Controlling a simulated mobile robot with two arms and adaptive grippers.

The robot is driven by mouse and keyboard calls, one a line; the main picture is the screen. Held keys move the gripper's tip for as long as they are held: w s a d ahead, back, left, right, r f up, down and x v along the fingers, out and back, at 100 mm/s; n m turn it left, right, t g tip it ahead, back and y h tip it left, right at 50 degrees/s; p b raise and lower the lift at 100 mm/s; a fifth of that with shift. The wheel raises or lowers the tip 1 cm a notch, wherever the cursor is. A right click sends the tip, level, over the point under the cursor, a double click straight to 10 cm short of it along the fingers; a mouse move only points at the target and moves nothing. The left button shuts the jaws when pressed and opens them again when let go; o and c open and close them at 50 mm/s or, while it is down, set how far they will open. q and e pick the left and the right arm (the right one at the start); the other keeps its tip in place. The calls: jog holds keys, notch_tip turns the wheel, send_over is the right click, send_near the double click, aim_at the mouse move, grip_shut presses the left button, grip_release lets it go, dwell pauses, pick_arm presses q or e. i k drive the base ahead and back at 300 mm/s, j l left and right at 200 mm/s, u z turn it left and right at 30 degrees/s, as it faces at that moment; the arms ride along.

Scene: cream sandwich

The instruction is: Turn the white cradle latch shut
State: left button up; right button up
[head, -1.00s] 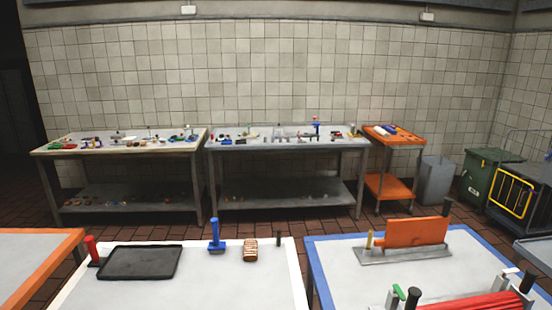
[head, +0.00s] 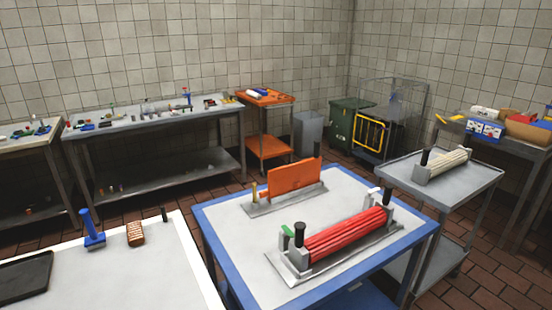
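A cradle (head: 333,263) with a ribbed red roller (head: 350,234) lies on the blue-edged table (head: 232,237) at the lower right of the head view. A small white piece (head: 374,194), which looks like the white latch, stands by the roller's far right end. A green-topped piece (head: 287,231) stands at the near left end. Whether the white latch is open or shut is too small to tell. Neither of my grippers is in view.
An orange plate (head: 297,179) stands upright in a grey base behind the cradle. A grey cart (head: 410,182) with a cream roller (head: 447,166) is at the right. A white-edged table (head: 205,285) is at the left. Brown floor shows between the tables.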

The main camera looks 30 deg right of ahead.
aim_at(377, 189)
jog(key=z, duration=1.55)
